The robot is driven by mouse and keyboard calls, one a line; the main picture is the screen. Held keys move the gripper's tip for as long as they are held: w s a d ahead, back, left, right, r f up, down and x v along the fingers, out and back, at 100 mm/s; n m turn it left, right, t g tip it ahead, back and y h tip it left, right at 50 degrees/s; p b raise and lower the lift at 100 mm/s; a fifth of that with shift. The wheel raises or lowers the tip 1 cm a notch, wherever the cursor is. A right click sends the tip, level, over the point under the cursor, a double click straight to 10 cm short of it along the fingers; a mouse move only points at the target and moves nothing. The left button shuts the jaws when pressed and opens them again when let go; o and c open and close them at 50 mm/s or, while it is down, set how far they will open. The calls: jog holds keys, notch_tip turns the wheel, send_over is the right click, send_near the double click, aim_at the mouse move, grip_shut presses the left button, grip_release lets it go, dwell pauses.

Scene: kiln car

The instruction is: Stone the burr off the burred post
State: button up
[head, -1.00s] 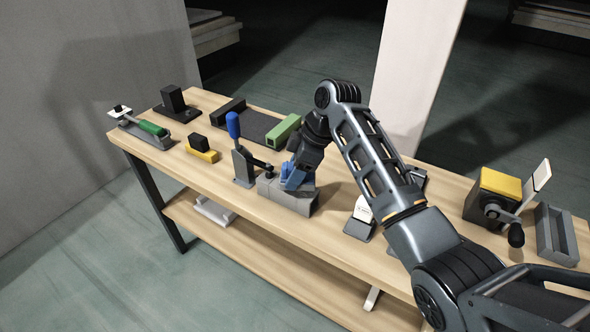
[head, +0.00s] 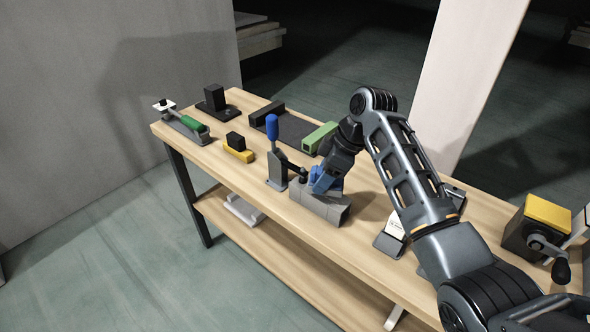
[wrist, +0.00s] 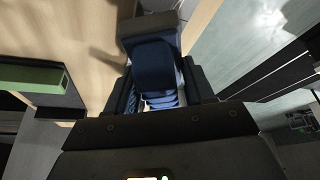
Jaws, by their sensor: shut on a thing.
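My gripper (head: 322,186) is at the grey block (head: 318,206) in the middle of the bench. It is shut on a blue piece (wrist: 153,65), which shows between the dark fingers in the wrist view. The blue piece is at the top of the grey block; whether it touches is hidden. A toggle clamp with an upright blue handle (head: 272,128) stands just left of the block, its arm reaching toward it. I cannot make out a burr, or tell whether the grey block is the burred post.
A green block (head: 320,137) lies on a dark tray behind my gripper. A black block on a yellow base (head: 238,148), a green-handled tool (head: 187,125) and a black post (head: 215,97) stand at left. A yellow-topped crank device (head: 540,225) is at right. The bench (head: 250,190) front is clear.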

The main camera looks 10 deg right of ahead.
aim_at(336, 188)
jog(key=shift+f+b, duration=0.45)
jog(key=shift+f, duration=0.45)
dwell(1.4)
jog(key=shift+s+d+r+p, duration=0.15)
jog(key=shift+s+d+p, duration=0.25)
jog(key=shift+p, duration=0.1)
jog(key=shift+s+d+p, duration=0.55)
jog(key=shift+s+p, duration=0.1)
jog(key=shift+s, duration=0.2)
jog(key=shift+s+d+p, duration=0.55)
jog(key=shift+s+p, duration=0.05)
jog(key=shift+s, duration=0.2)
jog(key=shift+s+d, duration=0.2)
jog(key=shift+s, duration=0.1)
jog(key=shift+s+d, duration=0.5)
jog(key=shift+s, duration=0.15)
jog(key=shift+w+a+b, duration=0.35)
jog(key=shift+w+a, duration=0.2)
jog(key=shift+w, duration=0.25)
jog(key=shift+w+a+b, duration=0.3)
jog(key=shift+w+a, duration=0.25)
jog(key=shift+w, duration=0.2)
